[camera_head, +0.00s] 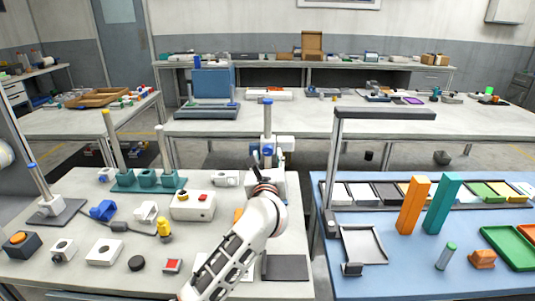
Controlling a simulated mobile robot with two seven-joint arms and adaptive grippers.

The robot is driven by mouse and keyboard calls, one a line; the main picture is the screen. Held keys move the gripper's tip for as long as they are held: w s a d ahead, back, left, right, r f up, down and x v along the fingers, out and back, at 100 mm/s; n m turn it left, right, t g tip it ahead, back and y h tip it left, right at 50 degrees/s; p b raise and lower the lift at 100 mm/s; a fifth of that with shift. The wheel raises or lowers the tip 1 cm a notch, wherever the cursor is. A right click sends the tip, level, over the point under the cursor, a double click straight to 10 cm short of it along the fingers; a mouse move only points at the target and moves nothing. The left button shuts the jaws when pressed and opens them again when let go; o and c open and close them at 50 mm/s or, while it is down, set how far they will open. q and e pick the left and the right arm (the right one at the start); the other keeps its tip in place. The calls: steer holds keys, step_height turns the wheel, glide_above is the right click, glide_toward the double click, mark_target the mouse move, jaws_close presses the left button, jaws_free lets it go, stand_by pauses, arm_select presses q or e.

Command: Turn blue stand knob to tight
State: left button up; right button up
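A stand with a pale upright post (267,118) and a blue cap (267,101) rises at the back right of the left table. A blue knob-like part (267,150) shows low on this post. My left gripper (267,162) is at the post, close to the blue part, with dark fingers around or beside it. Whether they touch it, and how far they are open, is too small to tell. My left wrist hides the lower part of the stand. A second blue-capped post (38,180) leans on a dark base at the far left. My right gripper is not in view.
A teal base (148,180) with posts stands left of my arm. The blue table (400,280) at right holds a dark frame (335,150) and orange and teal blocks.

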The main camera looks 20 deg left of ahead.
mark_target(268, 151)
arm_select(q)
steer(key=shift+x, duration=1.3)
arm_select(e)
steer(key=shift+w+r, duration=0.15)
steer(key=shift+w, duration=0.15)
arm_select(q)
steer(key=c, duration=1.1)
steer(key=shift+c, duration=0.2)
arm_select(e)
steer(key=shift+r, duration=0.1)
